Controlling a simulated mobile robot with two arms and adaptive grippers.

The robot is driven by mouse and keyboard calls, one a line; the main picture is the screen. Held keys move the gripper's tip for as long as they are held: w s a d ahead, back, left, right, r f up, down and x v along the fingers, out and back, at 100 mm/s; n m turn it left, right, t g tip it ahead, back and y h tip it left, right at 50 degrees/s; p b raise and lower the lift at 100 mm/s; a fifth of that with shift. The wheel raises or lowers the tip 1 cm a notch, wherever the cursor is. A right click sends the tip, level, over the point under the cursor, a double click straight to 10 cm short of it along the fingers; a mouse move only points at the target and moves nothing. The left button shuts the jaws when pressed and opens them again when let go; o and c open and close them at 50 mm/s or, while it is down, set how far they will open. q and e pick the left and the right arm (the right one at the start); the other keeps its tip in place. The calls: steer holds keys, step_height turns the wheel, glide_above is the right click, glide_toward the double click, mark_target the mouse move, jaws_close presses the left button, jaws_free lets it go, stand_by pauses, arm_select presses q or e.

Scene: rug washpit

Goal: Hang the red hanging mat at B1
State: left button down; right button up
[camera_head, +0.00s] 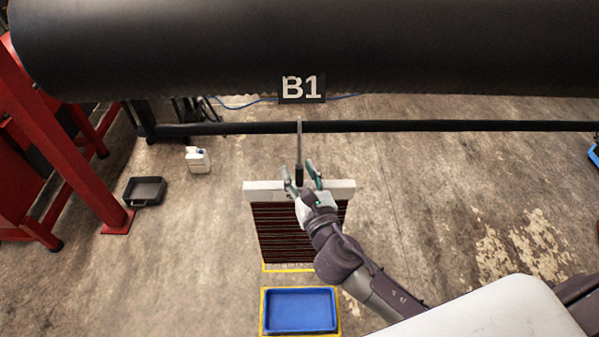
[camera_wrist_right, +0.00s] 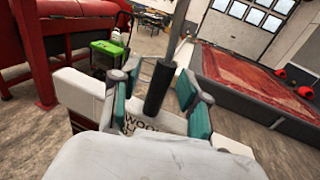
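The hanging mat (camera_head: 282,235) is dark red with dark stripes and hangs below a white hanger bar (camera_head: 262,190). A thin grey rod (camera_head: 299,145) with a black grip rises from the bar's middle; the grip also shows in the right wrist view (camera_wrist_right: 160,88). The rod's top overlaps the long black rail (camera_head: 420,126) under the B1 sign (camera_head: 302,88); I cannot tell whether it is hooked on. My right gripper (camera_head: 303,175) has its teal fingers on both sides of the black grip, with gaps visible, so it looks open. My left gripper is not in view.
A large black roller (camera_head: 300,45) spans the top. A red frame (camera_head: 60,150), a black tray (camera_head: 145,191) and a white canister (camera_head: 197,160) stand at left. A blue tray (camera_head: 300,310) sits below the mat.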

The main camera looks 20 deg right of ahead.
steer(key=shift+f, duration=0.2)
steer(key=shift+s, duration=0.2)
steer(key=s, duration=1.2)
steer(key=s+d+f+m+g+b, duration=0.1)
steer(key=s+d+f+m+g, duration=0.3)
steer(key=f, duration=0.9)
steer(key=f+m+g+b, duration=0.15)
steer(key=f+m, duration=0.35)
steer(key=f, duration=0.8)
steer(key=s+d+f+m+g+b, duration=0.15)
steer(key=f+m+g, duration=0.3)
steer(key=f, duration=0.85)
steer(key=s+d+f+m+g+b, duration=0.1)
steer(key=s+d+f+m+g, duration=0.2)
steer(key=s+f+m, duration=1.7)
steer(key=s+f+g, duration=0.1)
steer(key=s+g, duration=0.3)
steer(key=s, duration=0.1)
steer(key=shift+f+b, duration=0.15)
steer(key=shift+b, duration=0.15)
steer(key=shift+s+d, duration=0.1)
